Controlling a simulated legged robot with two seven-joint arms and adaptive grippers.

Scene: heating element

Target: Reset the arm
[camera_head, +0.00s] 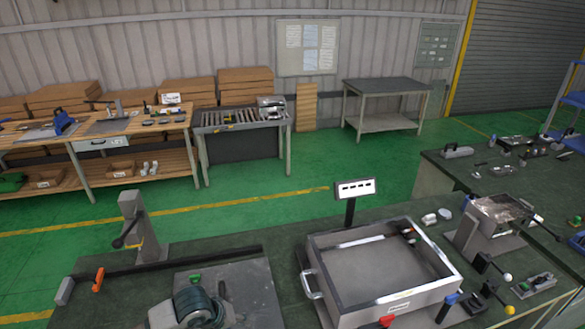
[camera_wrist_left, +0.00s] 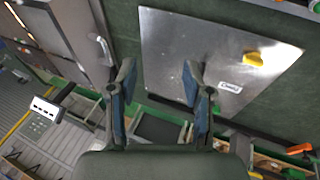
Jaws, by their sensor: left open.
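In the left wrist view my left gripper (camera_wrist_left: 160,72) is open, with its two blue-padded fingers apart and nothing between them. It hangs over the workbench by a flat metal plate (camera_wrist_left: 210,40) with a yellow piece (camera_wrist_left: 253,58) and a white label on it. In the head view a dark rounded shape, apparently my left gripper (camera_head: 196,307), is low at the left in front of the metal plate (camera_head: 255,285). My right gripper is in neither view. No arm posture can be read beyond this.
A large metal tray (camera_head: 312,252) stands right of the plate, with a small sign (camera_head: 355,188) behind it. An upright grey post (camera_head: 131,215) and a bar with an orange handle (camera_head: 98,280) stand at the left. Fixtures and tools crowd the right bench. Green floor lies beyond.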

